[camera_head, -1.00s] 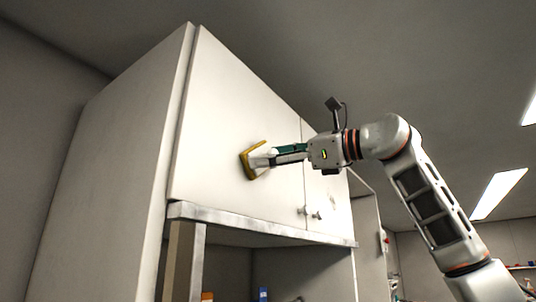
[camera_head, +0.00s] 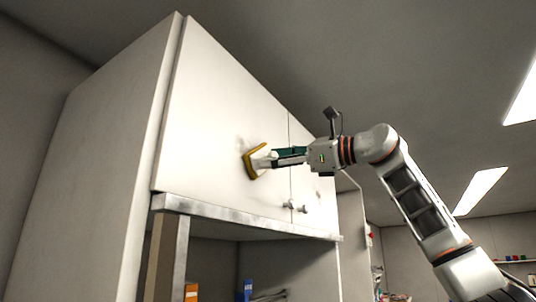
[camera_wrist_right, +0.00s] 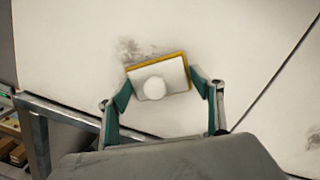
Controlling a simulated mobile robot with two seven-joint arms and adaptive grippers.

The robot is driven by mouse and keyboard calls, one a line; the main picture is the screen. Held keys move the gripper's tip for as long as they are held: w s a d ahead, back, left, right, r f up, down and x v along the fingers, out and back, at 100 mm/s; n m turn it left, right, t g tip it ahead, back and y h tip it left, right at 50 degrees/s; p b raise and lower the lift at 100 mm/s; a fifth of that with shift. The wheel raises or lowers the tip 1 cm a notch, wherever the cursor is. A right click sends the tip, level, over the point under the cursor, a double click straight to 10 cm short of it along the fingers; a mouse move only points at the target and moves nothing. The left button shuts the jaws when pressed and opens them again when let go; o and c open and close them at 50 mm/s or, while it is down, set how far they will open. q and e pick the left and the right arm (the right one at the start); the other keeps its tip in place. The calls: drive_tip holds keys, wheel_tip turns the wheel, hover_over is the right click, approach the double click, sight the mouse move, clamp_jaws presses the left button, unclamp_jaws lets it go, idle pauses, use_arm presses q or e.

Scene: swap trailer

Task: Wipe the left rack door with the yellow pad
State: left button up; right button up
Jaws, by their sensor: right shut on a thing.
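The left rack door (camera_head: 215,110) is a large white panel high on the cabinet, and it is closed. A dark smudge shows on it in the right wrist view (camera_wrist_right: 133,50), just above and left of the pad. The yellow pad (camera_head: 250,162) has a white back and a round white knob; in the right wrist view its yellow edge (camera_wrist_right: 150,65) shows along the top. The pad lies at the door face and looks to be touching it. My left gripper is out of view.
The right door (camera_head: 315,190) is beside it across a narrow seam, with another smudge. Small round knobs (camera_head: 289,205) stick out at the doors' lower edges. A metal ledge (camera_head: 245,224) runs below, above an open shelf with binders (camera_head: 247,290).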

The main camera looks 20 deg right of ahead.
drive_tip(key=shift+w+d, duration=0.3)
drive_tip(key=shift+d, duration=0.1)
drive_tip(key=shift+f, duration=0.1)
